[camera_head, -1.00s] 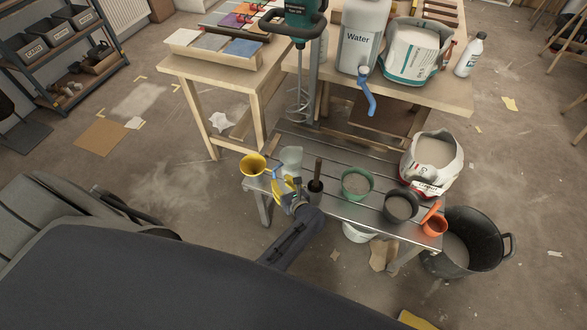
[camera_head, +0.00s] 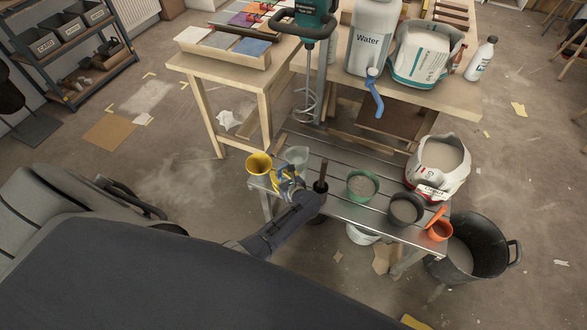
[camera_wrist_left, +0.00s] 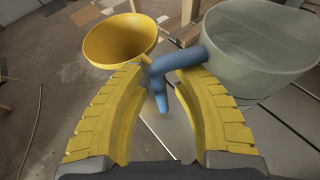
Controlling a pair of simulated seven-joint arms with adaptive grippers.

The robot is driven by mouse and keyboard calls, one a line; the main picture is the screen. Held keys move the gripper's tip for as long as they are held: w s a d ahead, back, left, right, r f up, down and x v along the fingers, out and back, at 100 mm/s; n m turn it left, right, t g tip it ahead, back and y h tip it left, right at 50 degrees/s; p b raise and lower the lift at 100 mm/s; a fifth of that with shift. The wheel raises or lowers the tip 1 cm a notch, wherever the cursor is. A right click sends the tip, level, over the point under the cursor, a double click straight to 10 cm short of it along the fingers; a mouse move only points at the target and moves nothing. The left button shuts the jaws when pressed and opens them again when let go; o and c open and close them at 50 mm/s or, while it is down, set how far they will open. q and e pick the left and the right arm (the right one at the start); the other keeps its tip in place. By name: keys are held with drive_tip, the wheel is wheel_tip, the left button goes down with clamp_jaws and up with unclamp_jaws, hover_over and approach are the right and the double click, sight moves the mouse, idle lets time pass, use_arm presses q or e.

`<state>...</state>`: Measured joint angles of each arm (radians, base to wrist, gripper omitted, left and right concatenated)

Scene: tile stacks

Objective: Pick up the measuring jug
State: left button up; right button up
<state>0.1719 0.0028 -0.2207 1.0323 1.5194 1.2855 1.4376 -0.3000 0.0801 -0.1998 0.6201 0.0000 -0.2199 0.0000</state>
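The measuring jug (camera_head: 297,156) is a clear, pale cup on the back left of the low metal bench. In the left wrist view the jug (camera_wrist_left: 265,48) fills the upper right, and its blue handle (camera_wrist_left: 185,62) hangs toward my fingers. My left gripper (camera_head: 283,181) is just in front of the jug. In the wrist view its yellow fingers (camera_wrist_left: 164,75) are apart, with the handle at the gap between the tips. The handle does not look clamped; whether a finger touches it I cannot tell. My right gripper is not in view.
A yellow funnel (camera_head: 259,164) stands close left of the jug. A dark pot with an upright handle (camera_head: 321,176) is close on the right. A green bowl (camera_head: 362,186), a dark bowl (camera_head: 405,209) and an orange cup (camera_head: 439,229) stand farther right on the bench.

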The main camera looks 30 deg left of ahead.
use_arm(q)
drive_tip(key=shift+c, duration=0.6)
clamp_jaws()
drive_tip(key=shift+r, duration=0.15)
